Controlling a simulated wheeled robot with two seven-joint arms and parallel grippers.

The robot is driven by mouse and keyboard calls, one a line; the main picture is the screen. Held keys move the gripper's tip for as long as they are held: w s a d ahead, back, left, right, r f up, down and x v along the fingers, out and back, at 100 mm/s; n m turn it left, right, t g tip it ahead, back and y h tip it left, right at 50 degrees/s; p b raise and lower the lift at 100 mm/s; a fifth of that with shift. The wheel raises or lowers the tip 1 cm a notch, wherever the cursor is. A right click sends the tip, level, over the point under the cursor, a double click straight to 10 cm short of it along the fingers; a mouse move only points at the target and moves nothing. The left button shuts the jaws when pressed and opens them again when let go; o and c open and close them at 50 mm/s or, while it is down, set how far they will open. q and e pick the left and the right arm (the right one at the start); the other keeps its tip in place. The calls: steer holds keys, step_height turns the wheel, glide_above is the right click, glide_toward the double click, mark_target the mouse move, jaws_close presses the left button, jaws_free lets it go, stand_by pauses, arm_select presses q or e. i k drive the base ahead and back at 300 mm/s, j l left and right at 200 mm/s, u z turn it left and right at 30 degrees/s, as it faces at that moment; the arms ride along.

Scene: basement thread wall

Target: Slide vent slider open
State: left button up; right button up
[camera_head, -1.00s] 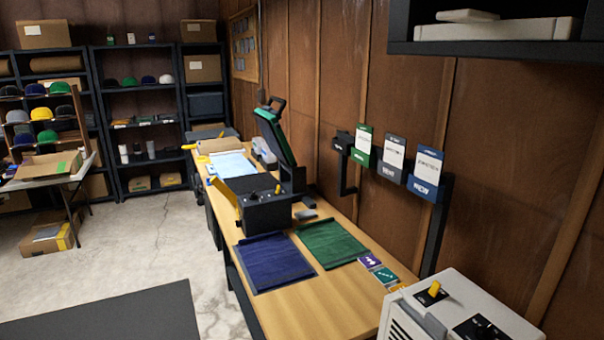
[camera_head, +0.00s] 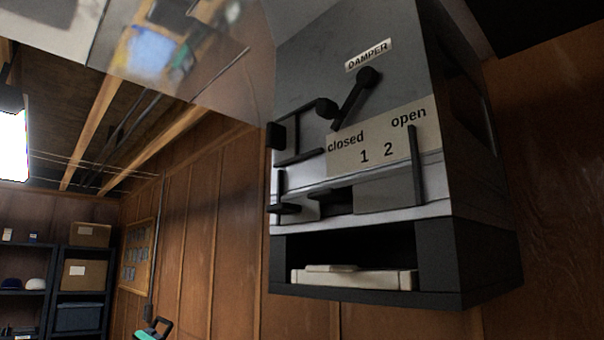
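A grey metal vent box (camera_head: 420,60) hangs high on the wood wall. Its pale label plate (camera_head: 380,138) reads "closed" at left, "open" at right, with "1" and "2" between. Below the label a slider rail (camera_head: 440,208) runs across the front, with a dark gap (camera_head: 335,200) left of a grey panel (camera_head: 385,190). A dark upright bar (camera_head: 414,165) stands at the rail's right, under "open"; another (camera_head: 280,183) with a dark knob (camera_head: 286,208) is at the left end. I cannot tell which part is the slider's handle. Neither gripper is in view.
A "DAMPER" tag (camera_head: 369,55) sits above a black lever (camera_head: 355,98). A black bracket (camera_head: 297,135) sticks out at left. An open shelf (camera_head: 450,270) under the box holds pale flat items (camera_head: 353,278). A shiny duct (camera_head: 200,60) covers the upper left.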

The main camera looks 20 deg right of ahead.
mark_target(281, 137)
steer(key=i+j+z, duration=0.2)
steer(key=j+z, duration=0.15)
steer(key=j, duration=1.3)
steer(key=j+z, duration=0.35)
steer(key=j, duration=1.3)
